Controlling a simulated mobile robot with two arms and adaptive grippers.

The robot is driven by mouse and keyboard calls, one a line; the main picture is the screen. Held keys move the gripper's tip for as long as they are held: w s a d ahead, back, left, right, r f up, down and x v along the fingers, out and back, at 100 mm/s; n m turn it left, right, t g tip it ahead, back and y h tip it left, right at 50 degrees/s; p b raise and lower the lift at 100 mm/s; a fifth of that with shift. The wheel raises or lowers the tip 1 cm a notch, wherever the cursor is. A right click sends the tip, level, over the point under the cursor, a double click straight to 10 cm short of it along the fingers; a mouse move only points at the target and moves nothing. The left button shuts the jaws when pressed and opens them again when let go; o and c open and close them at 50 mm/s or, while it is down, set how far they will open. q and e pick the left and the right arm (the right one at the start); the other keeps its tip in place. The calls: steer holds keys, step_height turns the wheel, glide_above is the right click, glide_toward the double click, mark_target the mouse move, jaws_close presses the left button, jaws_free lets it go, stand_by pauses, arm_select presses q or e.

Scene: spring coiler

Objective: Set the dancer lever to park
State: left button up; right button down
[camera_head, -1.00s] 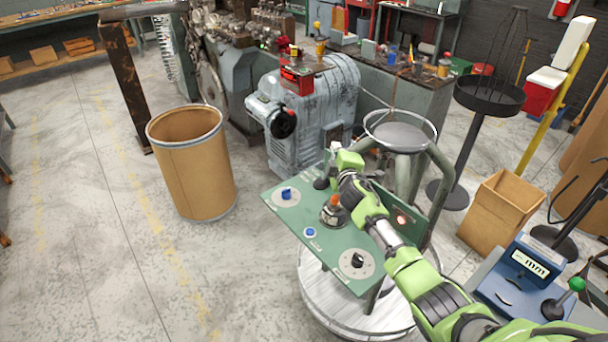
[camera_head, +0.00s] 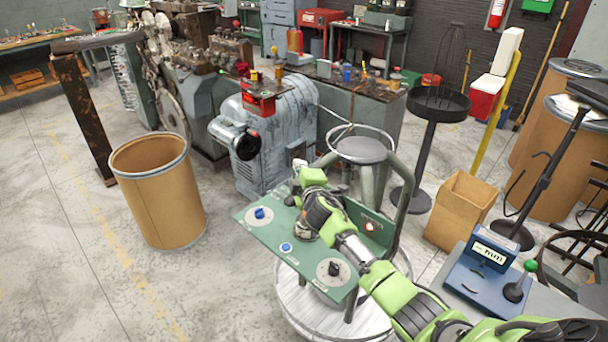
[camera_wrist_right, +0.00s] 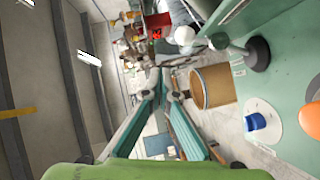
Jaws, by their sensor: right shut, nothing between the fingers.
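The green control panel (camera_head: 265,232) stands on a round base. A lever (camera_head: 292,198) with a dark boot and a pale ball top rises at the panel's far edge. I cannot tell its setting, and no label is readable. My right gripper (camera_head: 301,168) is over the panel, close beside the lever's top in the head view. In the right wrist view the shut, empty fingertips (camera_wrist_right: 156,88) are apart from the lever (camera_wrist_right: 258,54) and its white ball, which lie up and to the right. My left gripper is out of view.
An orange-topped control is largely behind my arm. A blue gauge box (camera_head: 482,270) and a green-ball lever (camera_head: 517,286) are at right. A drum (camera_head: 160,200) stands left.

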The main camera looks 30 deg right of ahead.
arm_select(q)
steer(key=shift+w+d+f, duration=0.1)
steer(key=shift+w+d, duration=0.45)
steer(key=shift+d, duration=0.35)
arm_select(e)
steer(key=s+r, duration=0.2)
steer(key=s, duration=0.5)
steer(key=shift+s+a, duration=0.15)
steer(key=shift+a, duration=0.05)
steer(key=shift+r, duration=0.15)
